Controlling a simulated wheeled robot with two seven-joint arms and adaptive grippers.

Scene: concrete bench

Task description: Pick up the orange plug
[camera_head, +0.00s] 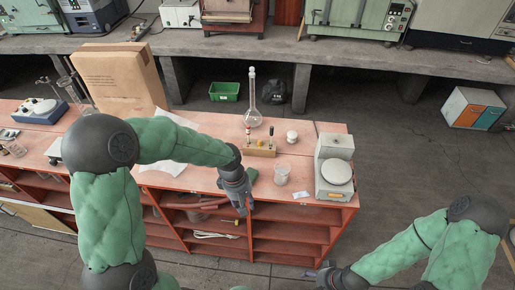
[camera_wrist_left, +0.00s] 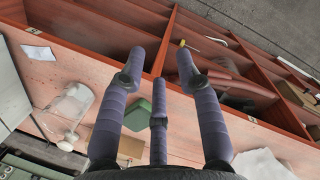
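I cannot clearly make out an orange plug. A small wooden stand (camera_head: 262,152) on the bench holds a few small upright coloured pieces, too small to tell apart. The stand shows partly behind my fingers in the left wrist view (camera_wrist_left: 130,147). My left gripper (camera_head: 242,208) points down by the bench's front edge, in front of the stand. In the left wrist view its fingers (camera_wrist_left: 158,65) are spread with nothing held between them. My right gripper (camera_head: 324,272) is low at the bottom, apart from the bench; its fingers are too small to read.
A glass flask (camera_head: 252,116) stands behind the stand. A beaker (camera_head: 281,175) and a white balance (camera_head: 334,172) are to its right. A green object (camera_wrist_left: 138,115) lies beside the stand. A cardboard box (camera_head: 118,78) stands at left. Open shelves (camera_head: 290,232) lie below the bench top.

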